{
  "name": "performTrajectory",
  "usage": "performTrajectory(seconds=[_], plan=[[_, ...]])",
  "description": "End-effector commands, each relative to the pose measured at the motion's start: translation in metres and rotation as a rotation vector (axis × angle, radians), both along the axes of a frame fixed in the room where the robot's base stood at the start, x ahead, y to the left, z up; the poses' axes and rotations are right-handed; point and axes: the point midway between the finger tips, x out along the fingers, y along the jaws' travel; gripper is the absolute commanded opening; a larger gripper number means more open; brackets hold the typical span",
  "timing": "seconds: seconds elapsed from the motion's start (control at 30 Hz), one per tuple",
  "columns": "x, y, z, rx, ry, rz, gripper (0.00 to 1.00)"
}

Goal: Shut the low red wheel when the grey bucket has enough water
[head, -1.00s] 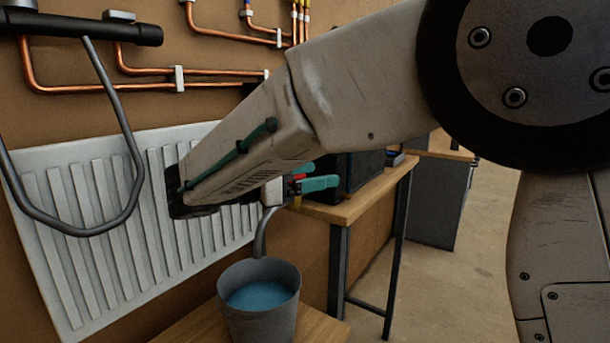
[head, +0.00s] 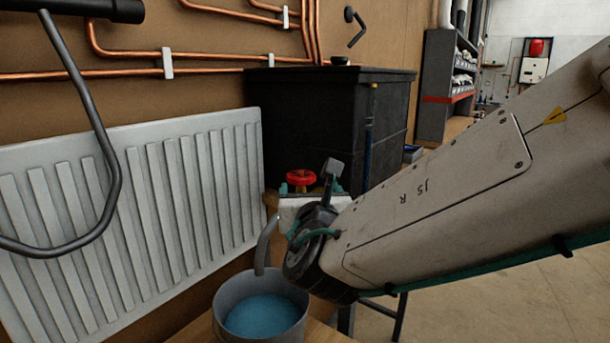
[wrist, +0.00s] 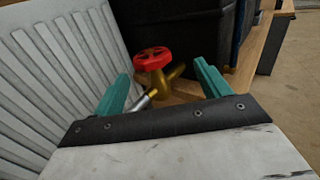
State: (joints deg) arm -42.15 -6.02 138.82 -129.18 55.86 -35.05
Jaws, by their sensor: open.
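The red wheel (head: 300,178) sits on a brass valve beside the radiator's right end. In the wrist view the red wheel (wrist: 153,58) shows just beyond and between the teal fingers of my gripper (wrist: 163,86). The fingers are apart, with nothing held; I cannot tell whether they touch the valve. The grey bucket (head: 221,312) stands on a wooden surface below a grey curved spout (head: 266,246). Blue water (head: 262,316) lies in it, with its surface below the rim. I see no clear stream from the spout. My arm hides part of the valve and the bucket's right side.
A white ribbed radiator (head: 130,205) fills the left. A black box (head: 325,120) stands behind the wheel. Copper pipes (head: 125,72) run along the brown wall. Open floor (head: 500,285) lies at the right.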

Motion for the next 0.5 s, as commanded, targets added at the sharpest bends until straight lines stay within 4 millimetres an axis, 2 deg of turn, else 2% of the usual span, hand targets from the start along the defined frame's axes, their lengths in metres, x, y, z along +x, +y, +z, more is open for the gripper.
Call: performTrajectory(seconds=[0.13,0.3,0.5], plan=[[0.014,0.011,-0.001,0.01,0.004,0.013,0.76],[0.042,0.015,-0.001,0.009,0.005,0.014,0.76],[0.066,0.016,-0.001,0.009,0.004,0.015,0.76]])
